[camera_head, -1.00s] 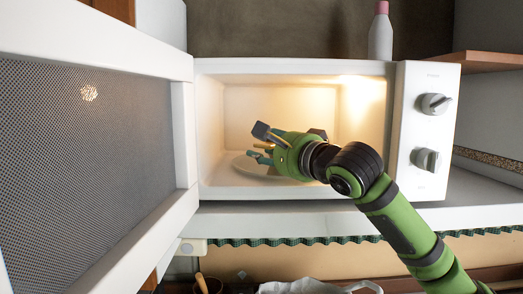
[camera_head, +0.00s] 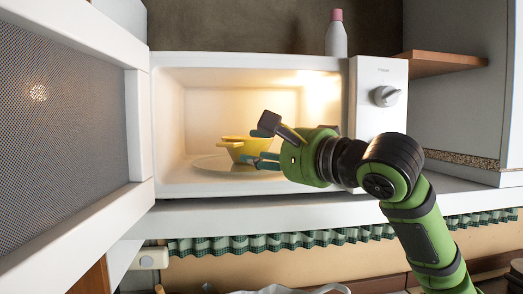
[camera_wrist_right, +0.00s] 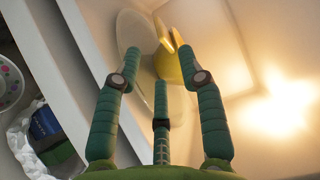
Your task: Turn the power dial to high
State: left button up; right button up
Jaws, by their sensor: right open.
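The microwave (camera_head: 250,194) stands open and lit. Its white control panel (camera_head: 375,75) on the right carries a grey knob (camera_head: 387,96), with a small label above it that is too small to read. The lower panel, where another knob showed earlier, is hidden behind my right arm. A yellow bowl (camera_head: 238,144) rests on the round plate (camera_head: 212,164) inside. My right gripper (camera_head: 262,145) is open at the microwave's mouth, its fingers just right of the bowl and overlapping its edge in this view. In the wrist view the bowl (camera_wrist_right: 187,62) lies beyond the spread fingers. My left gripper is out of view.
The open microwave door (camera_head: 70,120) fills the left side. A white bottle with a pink cap (camera_head: 336,38) stands on top of the microwave. A wooden shelf (camera_head: 440,64) juts out at the upper right. A green checked curtain edge (camera_head: 290,240) hangs below the counter.

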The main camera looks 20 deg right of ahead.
aim_at(385, 96)
jog(key=k+z, duration=0.15)
jog(key=z, duration=0.2)
jog(key=k+z, duration=0.1)
jog(key=z, duration=0.2)
jog(key=i+z, duration=0.1)
jog(key=z, duration=0.3)
jog(key=i+j+z, duration=0.1)
jog(key=z, duration=0.35)
